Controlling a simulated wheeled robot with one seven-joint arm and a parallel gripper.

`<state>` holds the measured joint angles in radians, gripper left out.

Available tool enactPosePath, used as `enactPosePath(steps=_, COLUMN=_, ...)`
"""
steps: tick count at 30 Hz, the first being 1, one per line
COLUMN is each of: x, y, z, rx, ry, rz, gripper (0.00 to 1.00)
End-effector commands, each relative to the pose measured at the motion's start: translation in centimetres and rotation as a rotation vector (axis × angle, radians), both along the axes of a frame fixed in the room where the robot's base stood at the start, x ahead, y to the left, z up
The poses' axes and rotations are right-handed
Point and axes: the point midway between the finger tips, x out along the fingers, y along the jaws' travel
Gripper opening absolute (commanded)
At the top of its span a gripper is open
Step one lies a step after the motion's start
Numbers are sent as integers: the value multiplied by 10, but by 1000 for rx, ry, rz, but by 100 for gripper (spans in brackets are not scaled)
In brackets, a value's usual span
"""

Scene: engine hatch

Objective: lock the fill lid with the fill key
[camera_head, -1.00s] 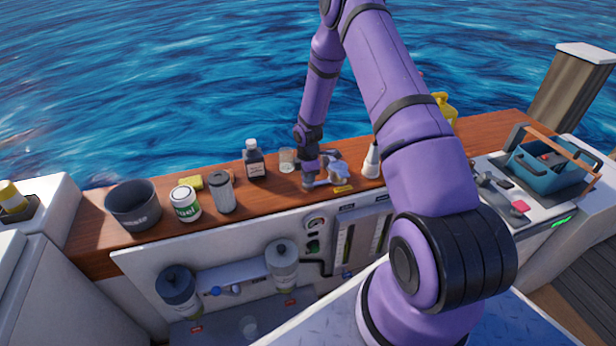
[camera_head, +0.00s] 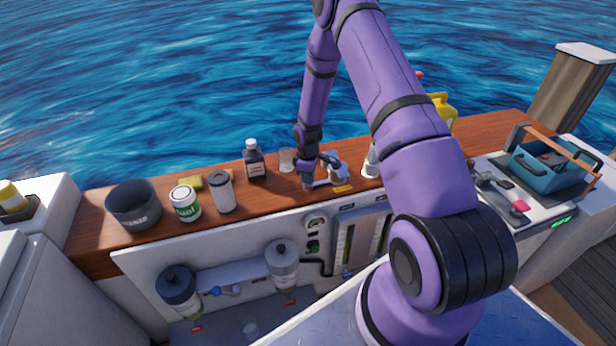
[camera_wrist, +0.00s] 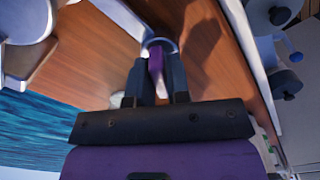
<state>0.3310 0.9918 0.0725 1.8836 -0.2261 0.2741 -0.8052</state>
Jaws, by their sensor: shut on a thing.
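My gripper (camera_wrist: 160,82) points down at the wooden counter, with its two dark fingers closed on a slim purple piece, which looks like the fill key (camera_wrist: 156,58). In the wrist view the key's far end lies over a round metal-rimmed fitting, which looks like the fill lid (camera_wrist: 161,42). I cannot tell how deep the key sits in it. In the head view my gripper (camera_head: 309,181) is low at the counter's front part and hides most of the key and lid. A silvery fitting (camera_head: 338,170) is just right of it.
A yellow label (camera_head: 343,188) lies by the silvery fitting. A dark bottle (camera_head: 254,162), a clear cup (camera_head: 287,160), a grey canister (camera_head: 222,192) and a white-green can (camera_head: 185,203) stand to the left. A white bottle (camera_head: 371,162) stands to the right, partly behind my arm.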

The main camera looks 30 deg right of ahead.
Motion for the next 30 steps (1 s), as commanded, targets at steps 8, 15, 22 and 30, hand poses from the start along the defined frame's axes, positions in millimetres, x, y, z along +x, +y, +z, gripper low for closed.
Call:
enactPosePath(steps=8, x=0, y=0, z=0, rx=-1, ry=-1, rz=-263, gripper=0)
enactPosePath(steps=15, x=0, y=0, z=0, rx=-1, ry=-1, rz=-492, gripper=0)
enactPosePath(steps=22, x=0, y=0, z=1, rx=0, ry=-1, rz=-698, gripper=0)
enactPosePath(steps=30, x=0, y=-1, z=1, rx=0, ry=-2, rz=-891, gripper=0)
